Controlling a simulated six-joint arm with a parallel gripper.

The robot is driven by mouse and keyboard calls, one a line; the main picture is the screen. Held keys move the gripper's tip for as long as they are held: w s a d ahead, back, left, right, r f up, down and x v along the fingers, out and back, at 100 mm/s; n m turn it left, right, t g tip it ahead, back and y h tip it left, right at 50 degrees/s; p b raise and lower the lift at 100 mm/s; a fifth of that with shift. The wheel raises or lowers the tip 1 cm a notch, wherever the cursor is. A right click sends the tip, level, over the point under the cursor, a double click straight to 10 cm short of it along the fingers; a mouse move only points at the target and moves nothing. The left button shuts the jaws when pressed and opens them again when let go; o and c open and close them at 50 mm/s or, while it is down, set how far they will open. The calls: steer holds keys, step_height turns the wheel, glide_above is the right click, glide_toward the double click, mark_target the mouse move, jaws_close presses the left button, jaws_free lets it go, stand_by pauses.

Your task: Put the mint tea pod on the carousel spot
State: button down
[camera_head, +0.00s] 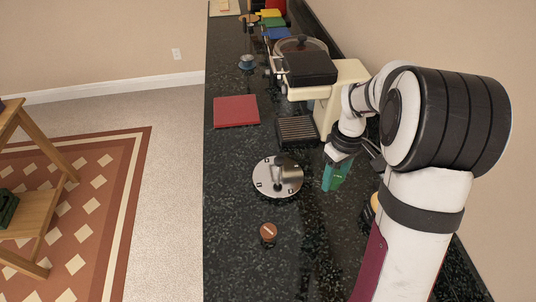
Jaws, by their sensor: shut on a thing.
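My gripper (334,182) points down just right of the carousel, above the dark counter. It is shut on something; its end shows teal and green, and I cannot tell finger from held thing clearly. I take the held thing to be the mint tea pod, mostly hidden between the fingers. The carousel (264,182) is a round silver plate with dark spots around its rim and a grey upright part near the middle. My gripper is apart from the plate in the picture. Which spot is meant cannot be told.
A brown pod (268,232) stands on the counter (235,205) in front of the carousel. A cream machine (345,78) with a dark ribbed tray (297,130) stands behind. A red mat (236,111) lies back left. A yellowish round thing (375,203) is partly hidden by my arm.

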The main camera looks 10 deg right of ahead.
steer(key=w+a+n, duration=0.2)
steer(key=w+a, duration=0.6)
steer(key=n, duration=0.2)
glide_above(262, 177)
step_height(262, 177, down, 10)
steer(key=shift+f, duration=0.1)
steer(key=shift+f, duration=0.1)
steer(key=shift+c, duration=1.8)
jaws_free()
